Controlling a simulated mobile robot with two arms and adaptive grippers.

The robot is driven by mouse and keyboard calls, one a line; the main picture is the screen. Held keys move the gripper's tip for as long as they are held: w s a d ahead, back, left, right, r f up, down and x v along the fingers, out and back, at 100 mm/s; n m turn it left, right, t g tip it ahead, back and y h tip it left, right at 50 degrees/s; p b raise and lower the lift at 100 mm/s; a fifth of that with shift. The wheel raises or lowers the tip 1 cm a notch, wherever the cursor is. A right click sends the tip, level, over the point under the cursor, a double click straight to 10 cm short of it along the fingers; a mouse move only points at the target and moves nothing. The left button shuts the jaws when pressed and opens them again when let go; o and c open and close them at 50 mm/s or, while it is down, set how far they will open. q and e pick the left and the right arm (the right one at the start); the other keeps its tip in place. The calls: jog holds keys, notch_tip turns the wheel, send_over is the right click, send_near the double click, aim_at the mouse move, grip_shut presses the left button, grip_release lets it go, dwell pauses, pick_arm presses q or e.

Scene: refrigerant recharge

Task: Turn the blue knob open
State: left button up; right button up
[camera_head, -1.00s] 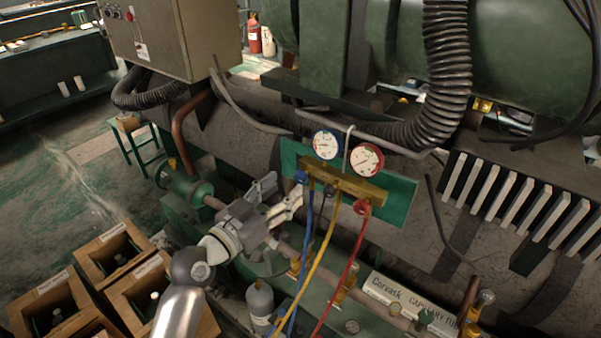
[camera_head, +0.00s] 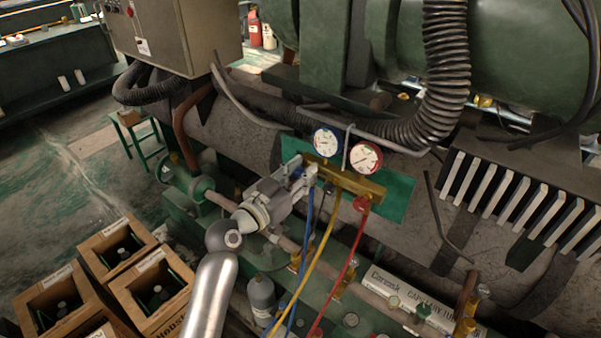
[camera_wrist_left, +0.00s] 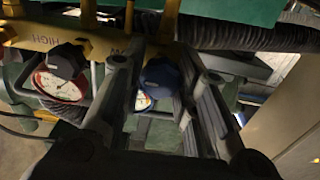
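The blue knob (camera_wrist_left: 160,77) sits on the yellow brass manifold (camera_wrist_left: 103,42) and shows between the fingers of my left gripper (camera_wrist_left: 160,72) in the left wrist view. One finger is on each side of it, with narrow gaps, so the gripper looks open around it. In the head view my left gripper (camera_head: 309,169) is at the left end of the manifold (camera_head: 350,182) and hides the blue knob. The red knob (camera_head: 361,203) is at the manifold's right end. My right gripper is not in view.
Blue (camera_head: 327,141) and red (camera_head: 365,157) gauges stand above the manifold on a green plate (camera_head: 398,197). Blue, yellow (camera_head: 322,250) and red (camera_head: 346,265) hoses hang below. A grey bottle (camera_head: 261,297) and wooden crates (camera_head: 150,297) are lower left.

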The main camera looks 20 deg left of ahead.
pick_arm(q)
jog(key=c, duration=0.4)
jog(key=shift+n, duration=0.4)
jog(key=n+p, duration=0.2)
jog(key=n, duration=0.1)
jog(key=shift+n, duration=0.3)
jog(key=n+p, duration=0.2)
jog(key=n, duration=0.3)
jog(key=shift+a+n, duration=0.1)
jog(key=shift+n, duration=0.2)
jog(key=n+p, duration=0.2)
jog(key=n, duration=0.3)
jog(key=shift+f, duration=0.1)
jog(key=n+p, duration=0.1)
jog(key=n, duration=0.4)
jog(key=shift+f, duration=0.1)
jog(key=shift+n, duration=0.3)
